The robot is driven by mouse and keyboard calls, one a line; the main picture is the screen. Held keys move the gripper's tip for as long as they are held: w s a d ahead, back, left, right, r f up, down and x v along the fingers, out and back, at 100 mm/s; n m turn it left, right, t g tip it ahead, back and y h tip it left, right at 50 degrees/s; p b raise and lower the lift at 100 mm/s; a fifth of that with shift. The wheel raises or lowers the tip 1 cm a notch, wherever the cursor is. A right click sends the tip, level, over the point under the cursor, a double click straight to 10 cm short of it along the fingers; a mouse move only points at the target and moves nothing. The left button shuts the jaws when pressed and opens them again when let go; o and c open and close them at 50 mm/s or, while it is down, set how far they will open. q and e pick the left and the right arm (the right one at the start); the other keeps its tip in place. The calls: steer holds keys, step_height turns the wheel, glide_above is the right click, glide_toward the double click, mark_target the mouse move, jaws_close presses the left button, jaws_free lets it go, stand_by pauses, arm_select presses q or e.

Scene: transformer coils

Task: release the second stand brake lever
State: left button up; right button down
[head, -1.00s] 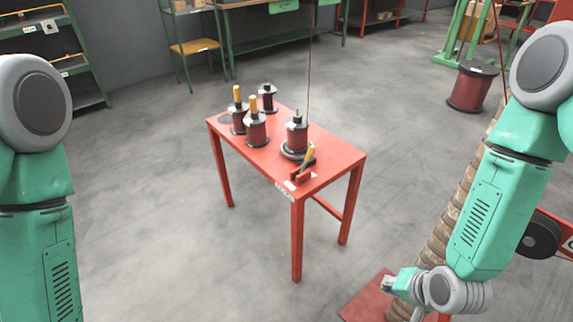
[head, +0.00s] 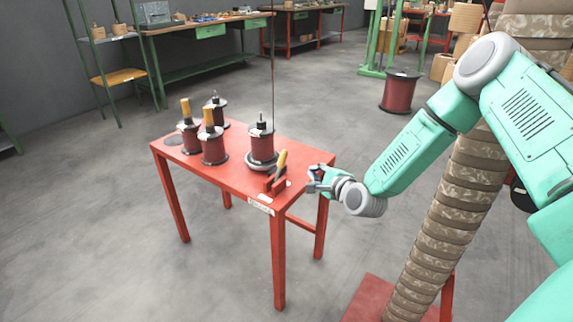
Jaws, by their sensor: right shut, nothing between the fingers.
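A brake lever with a yellow handle (head: 281,161) rises tilted from a red bracket at the front right corner of the red table (head: 225,178). Beside it, a dark red coil (head: 262,146) stands upright on a round grey stand base (head: 261,166). My right gripper (head: 312,179) is at the table's right edge, to the right of the lever and apart from it. Its fingers are small in the picture and look shut and empty. I cannot tell its exact height over the table. My left gripper is out of view.
Three more coils (head: 213,148) stand at the table's left end, two with orange-yellow tops. A thin cord hangs above the coil near the lever. A large ribbed camouflage column (head: 455,200) stands right of the table. A dark red drum (head: 399,92) sits on the floor behind.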

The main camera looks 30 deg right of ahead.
mark_target(280, 167)
steer(key=b+x, duration=0.1)
steer(key=x, duration=0.4)
steer(key=b+x, duration=0.2)
steer(key=x, duration=0.3)
steer(key=shift+w+d+f, duration=0.15)
steer(key=shift+f, duration=0.15)
steer(key=a+r, duration=0.2)
steer(key=a, duration=0.1)
steer(key=shift+s+a+r, duration=0.1)
steer(key=shift+s+a, duration=0.05)
steer(key=shift+s, duration=0.2)
steer(key=shift+a, duration=0.2)
steer(key=shift+s+d, duration=0.1)
steer(key=shift+d, duration=0.1)
steer(key=shift+a, duration=0.1)
